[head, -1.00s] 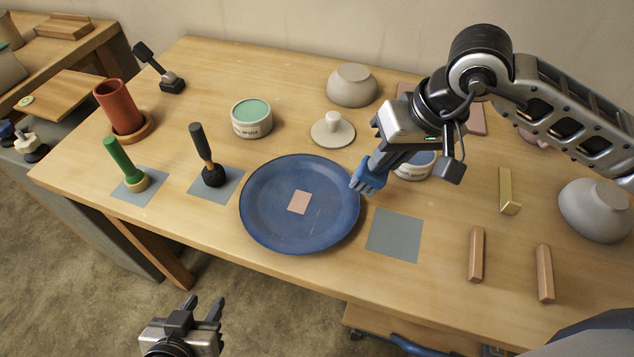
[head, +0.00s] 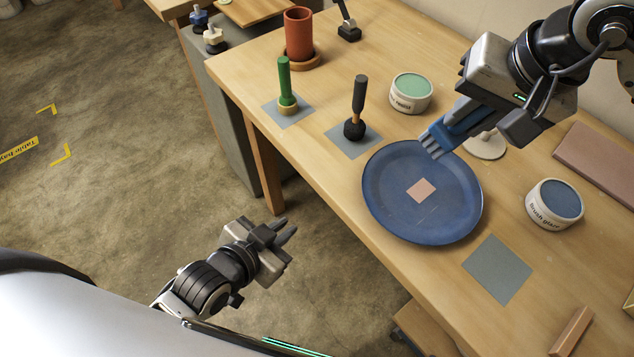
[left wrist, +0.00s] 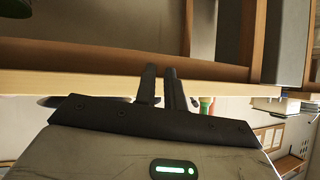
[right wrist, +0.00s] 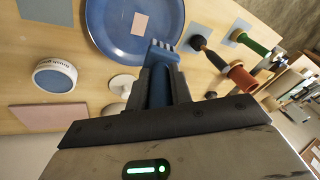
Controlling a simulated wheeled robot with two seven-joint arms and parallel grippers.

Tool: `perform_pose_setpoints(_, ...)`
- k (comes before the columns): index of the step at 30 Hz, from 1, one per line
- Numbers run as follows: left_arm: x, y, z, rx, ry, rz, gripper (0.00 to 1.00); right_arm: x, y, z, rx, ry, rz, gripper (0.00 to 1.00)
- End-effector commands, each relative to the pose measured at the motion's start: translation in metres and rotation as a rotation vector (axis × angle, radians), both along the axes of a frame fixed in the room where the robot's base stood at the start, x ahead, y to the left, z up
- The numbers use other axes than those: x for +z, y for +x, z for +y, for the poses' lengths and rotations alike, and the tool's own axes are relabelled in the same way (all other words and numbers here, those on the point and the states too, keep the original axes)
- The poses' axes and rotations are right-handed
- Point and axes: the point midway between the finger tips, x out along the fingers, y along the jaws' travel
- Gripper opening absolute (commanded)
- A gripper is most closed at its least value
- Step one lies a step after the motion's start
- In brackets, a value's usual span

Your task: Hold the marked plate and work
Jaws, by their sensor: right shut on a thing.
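The blue plate (head: 440,215) lies flat on the table, with a pink square (head: 421,190) in its middle and faint pale lines beside it. It also shows at the top of the right wrist view (right wrist: 110,40). My right gripper (head: 452,128) is shut on a blue toothed tool (head: 438,141), which lies between its fingers in the right wrist view (right wrist: 160,65). The toothed end overlaps the plate's far rim; I cannot tell whether it touches. My left gripper (head: 285,232) is empty and slightly open, off the table's near edge, apart from the plate.
Left of the plate stand a black-handled tool (head: 358,95) and a green-handled tool (head: 285,80) on grey mats. A green-topped tub (head: 411,92) and a blue-topped tub (head: 555,202) stand beyond and right. A bare grey mat (head: 497,269) lies right of the plate.

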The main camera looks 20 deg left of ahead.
Motion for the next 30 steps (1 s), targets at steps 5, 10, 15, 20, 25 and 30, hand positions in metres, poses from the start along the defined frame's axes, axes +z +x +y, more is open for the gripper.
perform_pose_setpoints(5,0.044,0.024,-0.017,-0.374,0.346,-0.266,0.11,0.0,0.0,0.0,0.001,0.001,0.0,0.0)
perform_pose_setpoints(10,0.079,0.03,-0.032,-0.717,0.718,-0.543,0.11,0.0,0.0,0.0,0.001,0.001,0.0,0.0)
perform_pose_setpoints(15,0.098,0.026,-0.039,-0.948,1.0,-0.75,0.11,0.0,0.0,0.0,0.001,0.001,0.0,0.0)
perform_pose_setpoints(20,0.106,0.023,-0.04,-1.052,1.139,-0.852,0.11,0.0,0.0,0.0,0.001,0.001,0.0,0.0)
perform_pose_setpoints(25,0.103,0.03,-0.047,-1.072,1.171,-0.874,0.11,0.0,0.0,0.0,0.001,0.001,0.0,0.0)
perform_pose_setpoints(30,0.093,0.05,-0.065,-1.069,1.169,-0.874,0.11,0.0,0.0,0.0,0.001,0.001,0.0,0.0)
